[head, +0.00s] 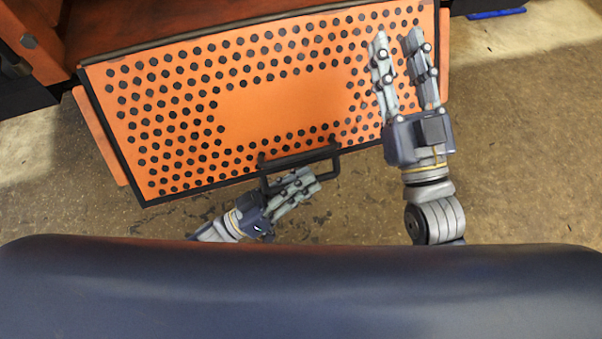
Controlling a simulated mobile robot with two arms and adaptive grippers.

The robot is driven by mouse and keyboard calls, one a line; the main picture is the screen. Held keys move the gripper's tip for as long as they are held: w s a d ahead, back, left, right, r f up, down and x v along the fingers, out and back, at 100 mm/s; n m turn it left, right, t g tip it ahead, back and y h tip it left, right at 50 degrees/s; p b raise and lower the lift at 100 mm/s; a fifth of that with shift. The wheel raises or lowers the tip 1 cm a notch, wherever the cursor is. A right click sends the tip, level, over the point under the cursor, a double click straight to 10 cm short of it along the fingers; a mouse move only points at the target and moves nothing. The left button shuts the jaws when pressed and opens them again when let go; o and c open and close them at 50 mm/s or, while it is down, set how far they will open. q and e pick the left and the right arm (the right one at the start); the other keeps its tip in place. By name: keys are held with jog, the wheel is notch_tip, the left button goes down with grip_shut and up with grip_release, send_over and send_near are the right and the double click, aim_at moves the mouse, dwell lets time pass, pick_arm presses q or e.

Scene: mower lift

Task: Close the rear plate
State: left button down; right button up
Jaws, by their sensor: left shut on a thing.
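The rear plate (288,106) is an orange panel with rows of dark round holes and a dark rim. It fills the upper middle of the head view, attached along its far edge to the orange machine. A black handle (300,156) stands out from its near edge. My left gripper (307,180) is shut on this handle, below the plate's near edge. My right gripper (397,42) is open and empty, its two fingers pointing away from me over the right part of the plate. I cannot tell whether it touches the plate.
The orange machine body (160,22) lies behind the plate, with an orange post (30,40) at the far left. A blue object (497,13) lies on the floor at the top right. The brown floor (530,140) to the right is clear.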

jog(key=shift+w+f+g+h, duration=0.25)
jog(key=shift+f+g, duration=0.2)
jog(key=shift+f, duration=0.35)
jog(key=shift+w+f+g+h, duration=0.15)
jog(key=shift+w+f+g, duration=0.25)
jog(key=shift+f, duration=0.35)
jog(key=shift+s, duration=0.1)
